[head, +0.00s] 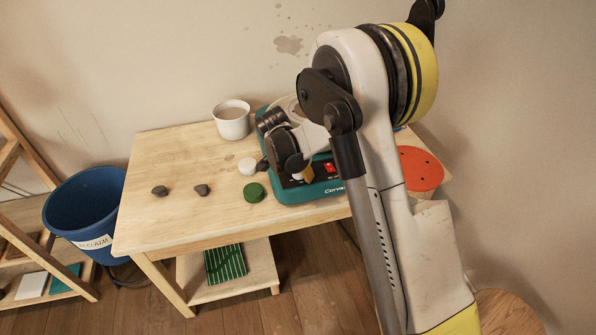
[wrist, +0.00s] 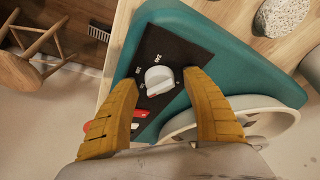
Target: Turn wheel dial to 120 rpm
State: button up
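The pottery wheel has a teal body (head: 310,190), partly hidden by my arm in the head view. In the wrist view its teal top (wrist: 250,70) carries a dark control panel (wrist: 185,48) with a round white dial (wrist: 159,80). Small white marks surround the dial; they are too small to read surely, and so is the dial's pointer. My gripper (wrist: 160,84) is open, its yellow fingers on either side of the dial, with gaps visible between them and it. In the head view my gripper (head: 302,174) is over the panel, beside the red switch (head: 330,168).
A white cup (head: 232,120), a green disc (head: 254,192), a white lump (head: 247,165) and dark stones (head: 160,191) are on the wooden table (head: 190,225). An orange disc (head: 419,169) lies right of my arm. A blue bucket (head: 85,205) stands left. The table's left front is mostly clear.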

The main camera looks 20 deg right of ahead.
jog(key=v, duration=1.2)
jog(key=shift+w, duration=0.1)
jog(key=s+d+r+n+t+y, duration=0.25)
jog(key=s+r+n, duration=0.25)
jog(key=s+r, duration=0.65)
jog(key=s+d+f+n+t+y, duration=0.1)
jog(key=s+n, duration=0.4)
jog(key=s, duration=1)
jog(key=shift+s+d+f+n+t, duration=0.2)
jog(key=shift+s+f+n+t, duration=0.1)
jog(key=shift+f+t, duration=0.15)
jog(key=shift+w, duration=0.1)
